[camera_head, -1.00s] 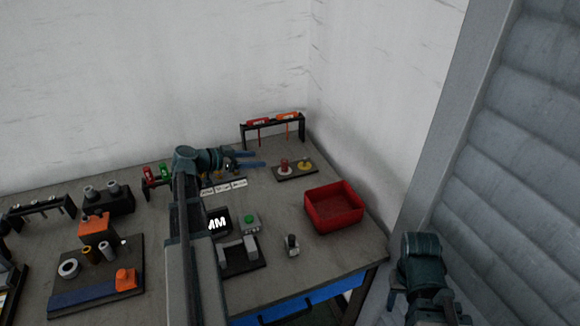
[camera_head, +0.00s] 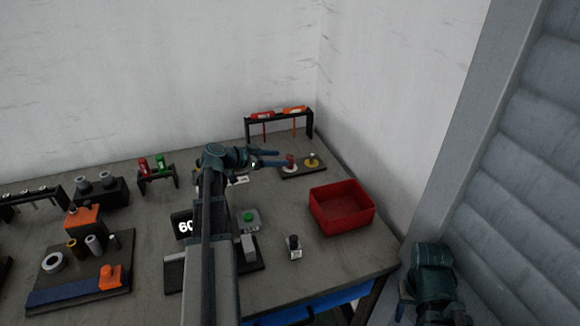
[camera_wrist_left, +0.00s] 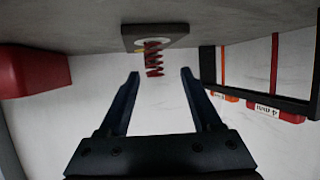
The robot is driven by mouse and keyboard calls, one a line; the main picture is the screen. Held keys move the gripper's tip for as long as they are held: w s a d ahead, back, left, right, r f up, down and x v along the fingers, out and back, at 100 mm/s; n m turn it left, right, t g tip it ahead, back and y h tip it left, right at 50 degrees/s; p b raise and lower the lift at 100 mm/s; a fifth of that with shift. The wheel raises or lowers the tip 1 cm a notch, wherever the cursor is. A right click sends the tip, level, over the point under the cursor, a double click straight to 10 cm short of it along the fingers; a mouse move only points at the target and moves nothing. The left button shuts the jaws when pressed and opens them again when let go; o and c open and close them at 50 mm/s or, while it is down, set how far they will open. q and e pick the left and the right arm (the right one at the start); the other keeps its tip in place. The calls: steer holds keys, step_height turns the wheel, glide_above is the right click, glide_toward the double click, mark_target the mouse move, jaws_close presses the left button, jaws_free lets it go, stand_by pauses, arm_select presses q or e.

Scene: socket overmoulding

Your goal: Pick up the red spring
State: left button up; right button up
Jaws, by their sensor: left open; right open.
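The red spring (camera_head: 290,159) stands on a small dark plate (camera_head: 303,171) at the back right of the table, beside a yellow piece (camera_head: 311,161). In the left wrist view the red coil (camera_wrist_left: 153,58) sits on a pale ring and shows between the fingertips. My left gripper (camera_head: 277,159) is open, its blue fingers reaching right toward the spring. In the wrist view this gripper (camera_wrist_left: 160,74) has a finger on each side of the coil, with gaps and no clear contact. My right arm shows at the lower right; its fingers cannot be seen.
A black rack (camera_head: 279,117) with red and orange tools stands behind the plate, close to the wall. A red bin (camera_head: 342,207) is in front of it. A red and green stand (camera_head: 156,170) and an orange block fixture (camera_head: 84,217) are to the left.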

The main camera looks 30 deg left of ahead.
mark_target(297, 165)
arm_select(q)
steer(key=shift+b+x, duration=0.3)
steer(key=shift+x, duration=1.2)
steer(key=b+x, duration=0.1)
steer(key=x, duration=0.3)
steer(key=shift+d+b, duration=0.35)
steer(key=shift+d, duration=0.05)
steer(key=shift+w+d+f, duration=0.15)
steer(key=shift+w, duration=0.25)
steer(key=shift+c, duration=0.2)
jaws_close()
